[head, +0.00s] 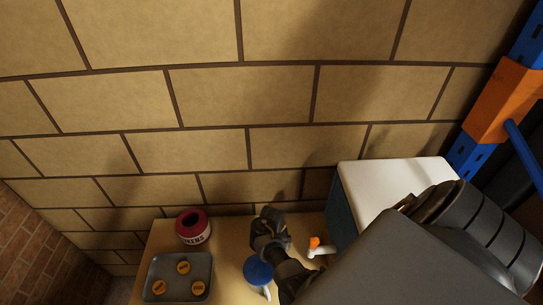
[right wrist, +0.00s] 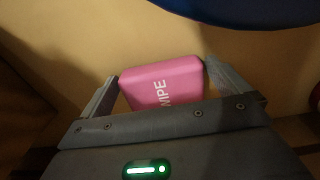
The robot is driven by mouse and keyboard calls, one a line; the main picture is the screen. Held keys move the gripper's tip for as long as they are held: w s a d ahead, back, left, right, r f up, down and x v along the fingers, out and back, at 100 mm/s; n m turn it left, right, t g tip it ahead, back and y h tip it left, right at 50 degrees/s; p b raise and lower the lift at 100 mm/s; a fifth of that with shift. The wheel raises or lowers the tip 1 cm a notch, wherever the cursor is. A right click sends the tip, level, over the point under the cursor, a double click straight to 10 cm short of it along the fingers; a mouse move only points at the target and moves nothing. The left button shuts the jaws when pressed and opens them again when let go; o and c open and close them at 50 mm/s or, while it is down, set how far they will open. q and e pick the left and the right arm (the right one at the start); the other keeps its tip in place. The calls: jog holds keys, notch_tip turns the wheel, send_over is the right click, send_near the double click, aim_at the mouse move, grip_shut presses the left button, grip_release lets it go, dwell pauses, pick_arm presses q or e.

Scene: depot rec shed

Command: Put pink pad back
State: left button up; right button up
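The pink pad (right wrist: 160,82), marked "WIPE", shows in the right wrist view between the two fingers of my right gripper (right wrist: 162,68). Both fingertips appear to touch its sides, and its near end is hidden behind the gripper body. I cannot tell whether it is clear of the table. In the head view, my dark right gripper (head: 268,230) is over the table near the wall, and the pad is hidden there. My left gripper is in neither view.
On the table (head: 222,265) are a grey tray (head: 178,259) with three yellow tokens, a red-topped "TOKENS" tin (head: 193,228) and a blue round-topped item (head: 258,271) close by my right gripper. A white-lidded box (head: 385,185) with an orange-topped tap (head: 315,243) stands right. A blue-orange rack (head: 500,100) is far right.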

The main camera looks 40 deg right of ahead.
jog(key=shift+r, duration=0.1)
jog(key=r, duration=0.6)
jog(key=shift+d+r, duration=0.1)
jog(key=shift+d, duration=0.1)
jog(key=shift+a+r, duration=0.1)
jog(key=shift+r, duration=0.5)
jog(key=shift+a, duration=0.1)
